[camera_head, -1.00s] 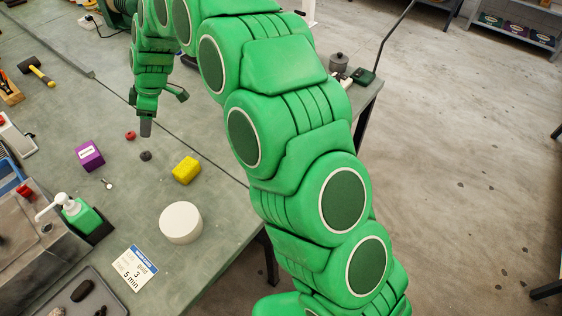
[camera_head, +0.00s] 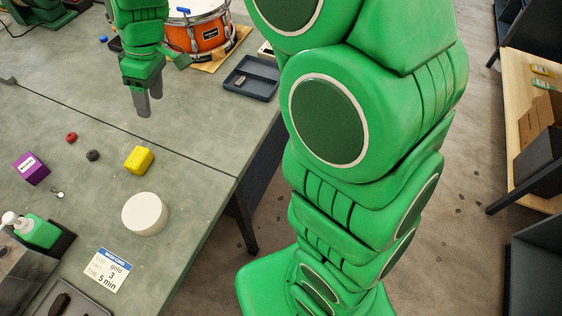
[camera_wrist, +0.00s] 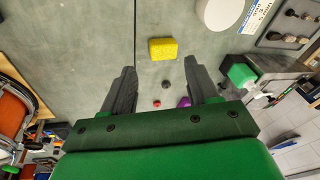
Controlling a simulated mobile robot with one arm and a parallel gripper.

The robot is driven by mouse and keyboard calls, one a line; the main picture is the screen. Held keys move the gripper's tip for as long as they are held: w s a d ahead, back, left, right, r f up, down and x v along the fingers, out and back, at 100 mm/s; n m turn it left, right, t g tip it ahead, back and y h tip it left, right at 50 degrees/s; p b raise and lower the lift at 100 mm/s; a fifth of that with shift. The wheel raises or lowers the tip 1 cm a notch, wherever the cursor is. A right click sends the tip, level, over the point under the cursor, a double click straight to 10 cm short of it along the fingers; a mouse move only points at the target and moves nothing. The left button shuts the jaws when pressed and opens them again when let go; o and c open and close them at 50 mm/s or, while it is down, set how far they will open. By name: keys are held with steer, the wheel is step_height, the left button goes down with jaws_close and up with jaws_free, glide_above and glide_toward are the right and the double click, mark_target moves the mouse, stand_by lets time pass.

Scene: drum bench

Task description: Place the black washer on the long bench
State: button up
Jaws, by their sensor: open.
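A small dark round piece, which looks like the black washer (camera_head: 93,155), lies on the grey-green bench top (camera_head: 190,185), just right of a small red piece (camera_head: 71,136). In the wrist view the dark piece (camera_wrist: 166,84) shows between the fingers, some way beyond them. My gripper (camera_head: 146,106) is open and empty. It hangs over the bench, farther back and to the right of the dark piece, clear of it.
A yellow sponge (camera_head: 139,160), a purple box (camera_head: 31,168), a white round block (camera_head: 145,214) and a printed card (camera_head: 106,270) lie nearby. An orange drum (camera_head: 196,35) and a grey tray (camera_head: 251,78) stand behind. The bench middle is mostly clear.

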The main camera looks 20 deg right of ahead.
steer(key=s+d+m+h, duration=0.1)
steer(key=s+d+m, duration=0.5)
steer(key=s+d, duration=0.6)
steer(key=s+d+r+m+g+h, duration=0.1)
steer(key=s+d+m+h, duration=0.1)
steer(key=s+d+m, duration=0.4)
steer(key=s+d, duration=0.5)
steer(key=s, duration=0.5)
steer(key=shift+s+d+m, duration=0.3)
steer(key=shift+s+d, duration=0.05)
steer(key=shift+s, duration=0.05)
